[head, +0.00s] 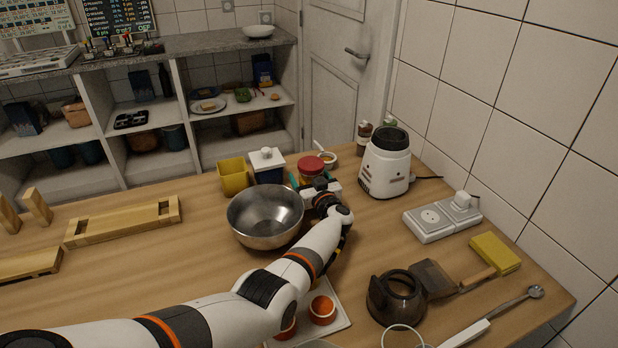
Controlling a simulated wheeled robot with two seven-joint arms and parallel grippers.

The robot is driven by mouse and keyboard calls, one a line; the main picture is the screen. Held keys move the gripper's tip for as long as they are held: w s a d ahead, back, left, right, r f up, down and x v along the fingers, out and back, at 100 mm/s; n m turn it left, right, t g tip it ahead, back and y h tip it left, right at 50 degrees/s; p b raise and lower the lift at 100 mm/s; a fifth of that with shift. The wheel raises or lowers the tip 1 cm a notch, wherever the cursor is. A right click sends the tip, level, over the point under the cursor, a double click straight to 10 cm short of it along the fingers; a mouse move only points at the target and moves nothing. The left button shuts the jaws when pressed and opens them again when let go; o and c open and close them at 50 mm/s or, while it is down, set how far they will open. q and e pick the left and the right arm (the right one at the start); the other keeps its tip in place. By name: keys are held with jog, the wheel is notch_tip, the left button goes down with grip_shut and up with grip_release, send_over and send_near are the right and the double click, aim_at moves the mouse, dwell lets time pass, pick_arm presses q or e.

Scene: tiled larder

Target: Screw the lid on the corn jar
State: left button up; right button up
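The corn jar (311,178) stands at the back of the table, behind and right of the steel bowl. A red lid (311,165) sits on its top; I cannot tell whether it is screwed tight. My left gripper (314,182) is at the jar, its fingers on either side of it, and its wrist hides the jar's lower front. I cannot tell whether the fingers touch the jar. My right gripper is not in view.
The steel bowl (265,221) stands close left of my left wrist. A yellow container (233,176) and a white-lidded canister (267,166) stand left of the jar. A white appliance (386,165) stands to its right. A socket block (441,219) lies near the tiled wall.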

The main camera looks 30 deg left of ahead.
pick_arm(q)
jog(key=shift+s+d+r+p, duration=0.1)
jog(key=shift+d+r+p, duration=0.1)
jog(key=shift+p, duration=0.1)
jog(key=p+v, duration=0.5)
jog(key=v, duration=0.1)
jog(key=shift+s+r, duration=0.1)
jog(key=shift+s, duration=0.05)
jog(key=shift+s+d+f+p, duration=0.2)
jog(key=shift+s+d+p, duration=0.05)
jog(key=shift+d+p, duration=0.1)
jog(key=shift+r, duration=0.15)
